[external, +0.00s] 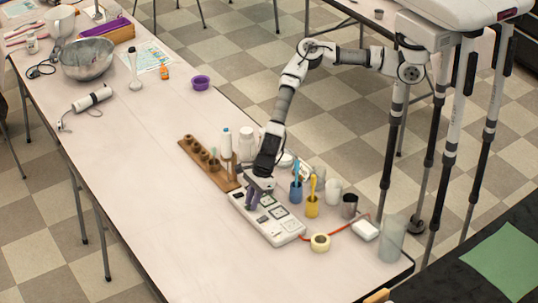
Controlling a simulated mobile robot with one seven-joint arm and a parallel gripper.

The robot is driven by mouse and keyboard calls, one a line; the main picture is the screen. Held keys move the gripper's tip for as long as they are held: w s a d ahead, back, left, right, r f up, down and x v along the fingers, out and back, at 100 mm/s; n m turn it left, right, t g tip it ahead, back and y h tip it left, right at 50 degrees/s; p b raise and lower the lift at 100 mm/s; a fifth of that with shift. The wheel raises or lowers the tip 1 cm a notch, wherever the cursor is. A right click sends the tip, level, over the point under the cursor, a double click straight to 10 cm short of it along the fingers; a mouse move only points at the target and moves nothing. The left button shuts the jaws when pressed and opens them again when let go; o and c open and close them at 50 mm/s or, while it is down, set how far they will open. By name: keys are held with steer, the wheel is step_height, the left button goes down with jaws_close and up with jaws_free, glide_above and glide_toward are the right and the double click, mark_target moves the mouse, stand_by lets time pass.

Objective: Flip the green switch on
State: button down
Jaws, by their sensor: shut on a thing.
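A long white switch panel (288,231) lies on the table, with dark and pale square switches along its top. My gripper (252,202) points down over the panel's far left part, its fingers at the panel's top. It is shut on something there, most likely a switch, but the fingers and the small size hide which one. I cannot make out a green switch or its position.
A wooden rack (207,165) stands close behind the panel. A blue cup (296,193), a yellow cup (312,209) and a metal cup (349,207) stand to its right. A tape roll (320,243) and a red cord (338,228) lie by its near end.

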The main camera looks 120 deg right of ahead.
steer(key=shift+w+r+g, duration=0.1)
steer(key=shift+w+g, duration=0.3)
steer(key=shift+g, duration=0.8)
steer(key=c, duration=1.3)
jaws_free()
steer(key=r+b, duration=0.1)
steer(key=r, duration=0.3)
steer(key=s+r+b, duration=0.1)
steer(key=r, duration=0.4)
steer(key=s+r+b, duration=0.1)
steer(key=r+b, duration=0.1)
steer(key=r, duration=0.2)
steer(key=shift+r, duration=0.4)
